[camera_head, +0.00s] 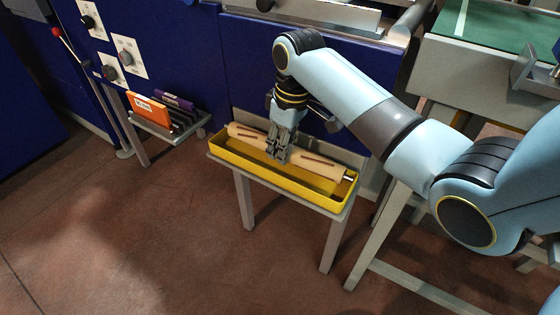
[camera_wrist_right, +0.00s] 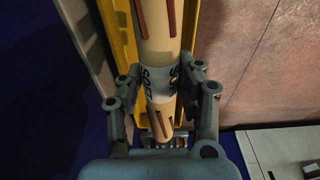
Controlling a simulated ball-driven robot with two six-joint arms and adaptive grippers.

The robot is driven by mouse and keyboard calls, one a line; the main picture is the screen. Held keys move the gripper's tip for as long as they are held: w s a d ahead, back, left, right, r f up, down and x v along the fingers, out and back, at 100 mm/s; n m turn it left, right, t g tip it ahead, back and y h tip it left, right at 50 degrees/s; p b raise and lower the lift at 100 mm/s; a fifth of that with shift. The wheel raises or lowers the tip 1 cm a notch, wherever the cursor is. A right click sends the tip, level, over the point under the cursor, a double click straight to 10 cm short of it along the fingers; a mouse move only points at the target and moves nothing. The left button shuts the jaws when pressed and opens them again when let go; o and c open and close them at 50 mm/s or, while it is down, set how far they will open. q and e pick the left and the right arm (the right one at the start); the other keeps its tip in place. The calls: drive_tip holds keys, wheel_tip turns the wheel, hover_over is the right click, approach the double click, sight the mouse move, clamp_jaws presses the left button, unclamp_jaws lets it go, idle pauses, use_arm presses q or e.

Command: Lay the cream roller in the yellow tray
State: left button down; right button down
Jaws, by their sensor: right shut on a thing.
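The cream roller (camera_head: 318,167) is a long cylinder with brown strips and a metal pin at its right end. My right gripper (camera_head: 278,157) is shut on its middle from above. The yellow tray (camera_head: 284,188) is long and shallow on a small grey stand. The roller runs roughly along the tray, near its back side; I cannot tell whether it touches the tray floor. In the right wrist view the roller (camera_wrist_right: 157,28), with a lettered band between the fingers, lies beside the yellow tray wall (camera_wrist_right: 121,42). My left gripper is not in view.
A blue machine (camera_head: 215,65) with knobs stands behind the tray. Grey framework stands to the right. The brown floor in front is clear.

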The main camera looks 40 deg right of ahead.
sight(279, 167)
drive_tip(key=shift+w+d+f, duration=0.1)
drive_tip(key=shift+w+f, duration=0.2)
drive_tip(key=shift+w, duration=0.2)
drive_tip(key=shift+w+f, duration=0.25)
drive_tip(key=shift+w, duration=0.25)
drive_tip(key=shift+f, duration=0.15)
wheel_tip(279, 167, down, 4)
drive_tip(key=shift+r+b, duration=0.1)
drive_tip(key=shift+b, duration=0.7)
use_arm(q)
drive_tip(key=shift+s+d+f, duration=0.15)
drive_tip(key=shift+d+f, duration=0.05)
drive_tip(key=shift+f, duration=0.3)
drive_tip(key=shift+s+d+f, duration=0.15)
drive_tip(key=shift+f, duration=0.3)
use_arm(e)
drive_tip(key=shift+r, duration=0.1)
drive_tip(key=c, duration=1.1)
unclamp_jaws()
drive_tip(key=shift+c, duration=0.2)
